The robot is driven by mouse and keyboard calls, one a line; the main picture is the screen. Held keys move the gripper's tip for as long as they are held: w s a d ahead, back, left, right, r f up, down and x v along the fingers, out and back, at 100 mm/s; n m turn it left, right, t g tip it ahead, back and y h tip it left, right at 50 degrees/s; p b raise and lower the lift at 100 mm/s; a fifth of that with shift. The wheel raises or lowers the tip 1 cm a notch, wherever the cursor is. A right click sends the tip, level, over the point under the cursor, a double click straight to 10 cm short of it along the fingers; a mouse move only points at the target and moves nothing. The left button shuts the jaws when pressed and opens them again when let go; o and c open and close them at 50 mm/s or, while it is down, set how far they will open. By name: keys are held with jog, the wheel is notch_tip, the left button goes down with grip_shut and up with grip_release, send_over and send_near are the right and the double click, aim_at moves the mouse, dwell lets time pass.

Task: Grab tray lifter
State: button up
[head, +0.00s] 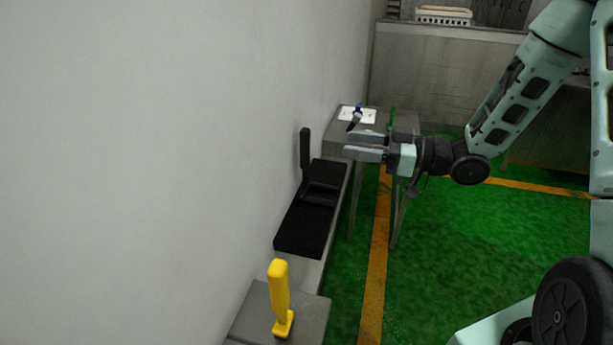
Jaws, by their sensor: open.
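My gripper (354,145) is open and empty, its two grey fingers pointing left, in front of the far grey table in the picture. A yellow upright handle on a small foot (280,297) stands on a grey surface at the bottom, well apart from my gripper. A flat black item with an upright black post (305,150) lies on the bench along the wall, left of my gripper. A small blue and dark tool (356,116) is on a white sheet, just above my fingers in the picture. I cannot tell for certain which of these is the tray lifter.
A white wall runs along the left. The far grey table (405,122) has thin legs. The green floor (440,250) with orange lines is open to the right. A grey counter (440,75) with a white rack (444,16) stands at the back.

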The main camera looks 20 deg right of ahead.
aim_at(310, 139)
jog(key=p+x, duration=0.3)
jog(key=x, duration=0.6)
jog(key=shift+w+f+p, duration=0.1)
jog(key=shift+w+p, duration=0.05)
jog(key=shift+p, duration=0.15)
jog(key=shift+w+a+f, duration=0.1)
jog(key=shift+a+f, duration=0.05)
jog(key=shift+a, duration=0.05)
grip_shut()
